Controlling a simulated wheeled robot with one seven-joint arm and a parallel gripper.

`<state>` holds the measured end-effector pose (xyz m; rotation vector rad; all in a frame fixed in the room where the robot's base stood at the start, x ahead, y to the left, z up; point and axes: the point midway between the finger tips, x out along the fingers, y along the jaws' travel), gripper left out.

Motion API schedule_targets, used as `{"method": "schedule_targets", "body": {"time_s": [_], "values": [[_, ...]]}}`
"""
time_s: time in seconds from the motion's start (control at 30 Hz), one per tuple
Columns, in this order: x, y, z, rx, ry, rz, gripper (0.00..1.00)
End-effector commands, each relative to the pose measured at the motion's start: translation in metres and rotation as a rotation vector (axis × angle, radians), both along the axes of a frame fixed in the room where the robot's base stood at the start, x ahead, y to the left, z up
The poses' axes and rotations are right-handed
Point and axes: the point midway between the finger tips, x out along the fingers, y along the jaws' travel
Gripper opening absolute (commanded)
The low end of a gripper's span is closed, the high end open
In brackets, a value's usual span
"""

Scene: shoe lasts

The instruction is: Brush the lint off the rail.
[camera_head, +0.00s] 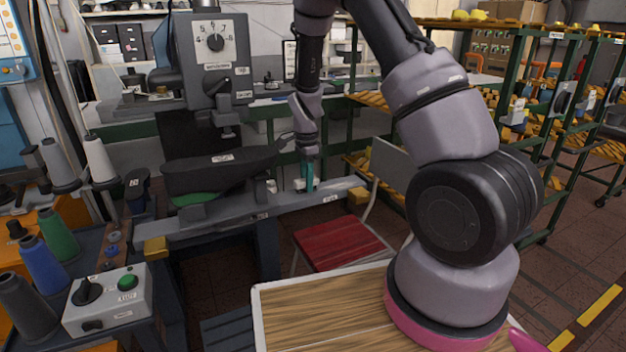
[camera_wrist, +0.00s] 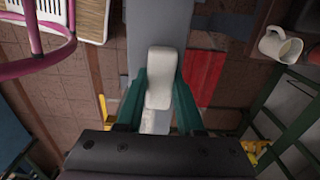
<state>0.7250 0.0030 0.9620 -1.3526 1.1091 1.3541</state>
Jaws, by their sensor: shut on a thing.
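The rail (camera_head: 235,208) is a long grey bar running from the lower left to the middle, below a black shoe-shaped form (camera_head: 220,172). My gripper (camera_head: 306,184) points down over the rail's right part. In the wrist view, its green fingers (camera_wrist: 160,95) are shut on a pale, rounded block (camera_wrist: 160,72), which may be the brush. The grey rail (camera_wrist: 158,22) runs behind the block. I cannot tell whether the block touches the rail. I cannot make out lint clearly.
A red seat (camera_head: 342,243) stands below the rail. A wooden-topped surface (camera_head: 320,310) is in front. A control box (camera_head: 108,300) and thread cones (camera_head: 58,236) are at left. Green-framed racks (camera_head: 545,95) stand at right. A white mug-like thing (camera_wrist: 278,45) shows in the wrist view.

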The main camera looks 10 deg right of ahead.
Motion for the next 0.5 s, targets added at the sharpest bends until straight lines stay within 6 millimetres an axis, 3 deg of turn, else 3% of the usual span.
{"method": "schedule_targets", "body": {"time_s": [0.3, 0.5], "values": [[0.0, 0.001, 0.002, 0.0, -0.001, -0.001, 0.0], [0.001, 0.001, 0.019, 0.001, -0.004, 0.0, 0.0]]}}
